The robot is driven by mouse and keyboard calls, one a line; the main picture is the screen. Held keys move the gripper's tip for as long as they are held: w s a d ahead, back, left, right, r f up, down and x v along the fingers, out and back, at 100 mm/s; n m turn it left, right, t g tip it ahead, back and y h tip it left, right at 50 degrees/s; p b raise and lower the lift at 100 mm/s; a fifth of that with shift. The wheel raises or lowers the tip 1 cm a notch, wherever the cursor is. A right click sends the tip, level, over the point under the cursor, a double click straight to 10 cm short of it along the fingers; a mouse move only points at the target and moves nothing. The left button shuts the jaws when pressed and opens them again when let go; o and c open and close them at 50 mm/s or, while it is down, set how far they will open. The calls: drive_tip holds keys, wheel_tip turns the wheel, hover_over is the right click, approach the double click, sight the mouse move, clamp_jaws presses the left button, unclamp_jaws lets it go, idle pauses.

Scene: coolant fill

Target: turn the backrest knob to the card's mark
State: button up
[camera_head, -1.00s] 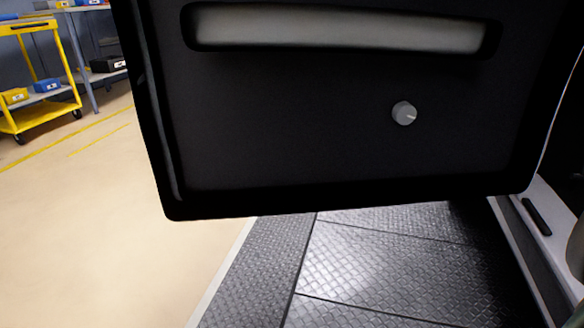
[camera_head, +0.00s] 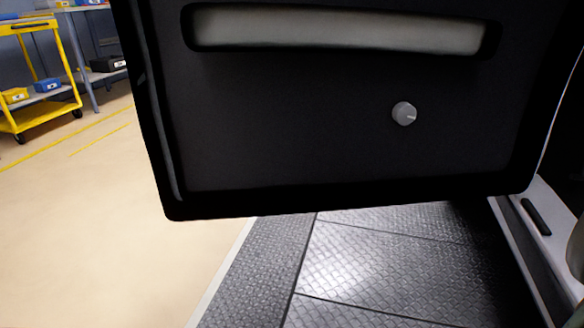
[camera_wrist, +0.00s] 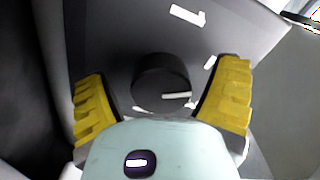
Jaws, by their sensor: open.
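In the wrist view a dark round knob (camera_wrist: 161,82) sits on a grey panel (camera_wrist: 120,32). A white pointer line (camera_wrist: 177,95) on its face runs from near the middle to the right edge. Small white marks (camera_wrist: 210,62) lie on the panel around the knob, with a larger white mark (camera_wrist: 188,14) beyond it. My gripper (camera_wrist: 162,88) is open, its two yellow fingers on the left and right of the knob. Whether either finger touches it I cannot tell. The gripper does not show in the head view. I cannot make out a card.
In the head view a black door-like panel (camera_head: 290,140) fills the middle, with a pale recess (camera_head: 340,27) and a small grey knob (camera_head: 404,113). Below lies a ribbed dark floor (camera_head: 370,260). A yellow cart (camera_head: 38,118) stands far left, with clear floor (camera_head: 80,240) before it.

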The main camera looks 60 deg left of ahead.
drive_tip(key=shift+s, duration=0.1)
drive_tip(key=shift+v, duration=5.95)
